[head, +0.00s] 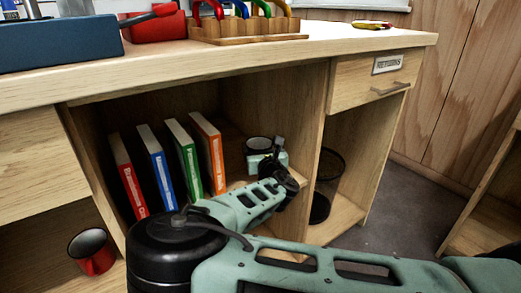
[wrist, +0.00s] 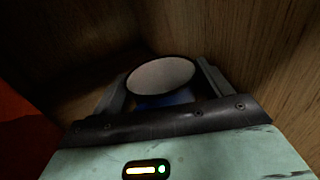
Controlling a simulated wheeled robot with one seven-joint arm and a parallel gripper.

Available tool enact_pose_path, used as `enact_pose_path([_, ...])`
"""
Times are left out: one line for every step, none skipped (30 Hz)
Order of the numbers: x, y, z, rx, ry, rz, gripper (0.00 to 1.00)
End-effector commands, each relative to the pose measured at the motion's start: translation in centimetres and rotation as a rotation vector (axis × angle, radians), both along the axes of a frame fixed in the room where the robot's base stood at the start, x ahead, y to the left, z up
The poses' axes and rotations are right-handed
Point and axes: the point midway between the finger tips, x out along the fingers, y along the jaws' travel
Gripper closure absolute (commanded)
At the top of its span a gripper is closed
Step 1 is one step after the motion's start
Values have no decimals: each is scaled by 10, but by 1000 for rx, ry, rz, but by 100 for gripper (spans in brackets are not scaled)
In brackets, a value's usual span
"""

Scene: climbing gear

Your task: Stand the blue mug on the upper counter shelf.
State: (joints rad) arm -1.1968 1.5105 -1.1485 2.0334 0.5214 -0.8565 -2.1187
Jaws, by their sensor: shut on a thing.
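The blue mug (wrist: 165,99) is between the two fingers of my gripper (wrist: 161,82) in the wrist view, with its pale round opening facing the camera. My gripper is shut on it. In the head view my gripper (head: 265,158) reaches into the counter's open bay, right of the books. The mug's dark-looking rim (head: 258,143) shows there, and most of its body is hidden by the gripper. The mug looks about upright, low over the upper shelf (head: 297,181). I cannot tell whether its base touches the board.
Several upright books (head: 170,165) stand left of my gripper on the shelf. A wooden divider (head: 318,130) is close on the right, with a black mesh bin (head: 328,175) beyond it. A red mug (head: 93,252) sits lower left. The countertop (head: 200,55) overhangs the bay.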

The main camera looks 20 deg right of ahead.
Motion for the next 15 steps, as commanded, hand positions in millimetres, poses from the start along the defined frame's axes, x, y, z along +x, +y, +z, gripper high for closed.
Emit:
enact_pose_path([0, 0, 1, 0, -1, 0, 48])
enact_pose_path([0, 0, 1, 0, -1, 0, 48])
enact_pose_path([0, 0, 0, 0, 0, 0, 48])
enact_pose_path([0, 0, -1, 0, 0, 0, 48])
enact_pose_path([0, 0, -2, 0, 0, 1, 48])
enact_pose_path([0, 0, -3, 0, 0, 1, 48])
enact_pose_path([0, 0, -2, 0, 0, 0, 14])
enact_pose_path([0, 0, -2, 0, 0, 0, 5])
enact_pose_path([0, 0, -2, 0, 0, 0, 0])
enact_pose_path([0, 0, -2, 0, 0, 0, 0])
enact_pose_path([0, 0, -2, 0, 0, 0, 0])
enact_pose_path([0, 0, -2, 0, 1, 0, 0])
enact_pose_path([0, 0, -2, 0, 0, 0, 0])
enact_pose_path([0, 0, -2, 0, 1, 0, 0])
enact_pose_path([0, 0, -2, 0, 1, 0, 0])
